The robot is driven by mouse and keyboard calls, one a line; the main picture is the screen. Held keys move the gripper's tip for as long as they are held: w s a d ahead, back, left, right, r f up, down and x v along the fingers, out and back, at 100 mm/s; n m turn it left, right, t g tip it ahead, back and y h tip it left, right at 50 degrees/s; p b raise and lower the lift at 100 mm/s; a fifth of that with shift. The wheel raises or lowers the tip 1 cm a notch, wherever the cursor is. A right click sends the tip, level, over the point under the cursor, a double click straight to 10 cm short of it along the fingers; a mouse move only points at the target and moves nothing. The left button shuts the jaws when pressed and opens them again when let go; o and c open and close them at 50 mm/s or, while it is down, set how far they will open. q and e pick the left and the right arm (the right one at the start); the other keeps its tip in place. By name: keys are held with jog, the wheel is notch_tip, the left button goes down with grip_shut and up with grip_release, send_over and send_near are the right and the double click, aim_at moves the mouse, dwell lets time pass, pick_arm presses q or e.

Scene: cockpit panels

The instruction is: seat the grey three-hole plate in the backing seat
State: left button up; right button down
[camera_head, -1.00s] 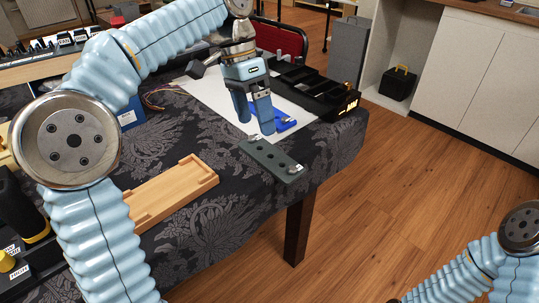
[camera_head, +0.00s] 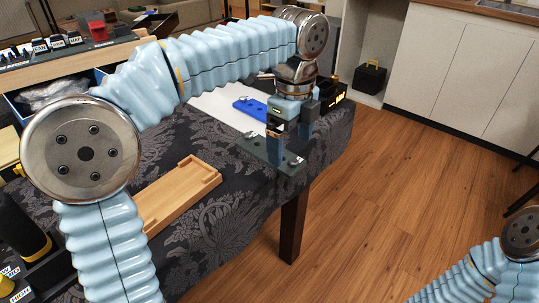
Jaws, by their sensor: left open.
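The dark grey plate (camera_head: 257,151) with round holes lies at the right edge of the cloth-covered table in the head view. My left gripper (camera_head: 289,143) points down over its right part, with its fingers apart. One finger overlaps the plate in the picture, and I cannot tell whether it touches. The gripper and fingers hide part of the plate and its holes. A wooden tray-like holder (camera_head: 178,198) with a raised rim lies empty to the left; I cannot tell whether it is the backing seat. My right arm shows at the lower right, but its gripper is out of view.
A blue plate (camera_head: 250,107) lies on a white sheet (camera_head: 212,101) behind the grey plate. A black organiser (camera_head: 330,92) stands behind my gripper. My left arm crosses above the table. The patterned cloth between the wooden holder and the grey plate is clear.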

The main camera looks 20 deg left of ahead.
aim_at(293, 162)
pick_arm(q)
jog(key=f, duration=0.5)
jog(key=shift+w+d+f+b, duration=0.1)
jog(key=shift+w+d+b, duration=0.15)
jog(key=shift+w+b, duration=0.05)
jog(key=c, duration=1.2)
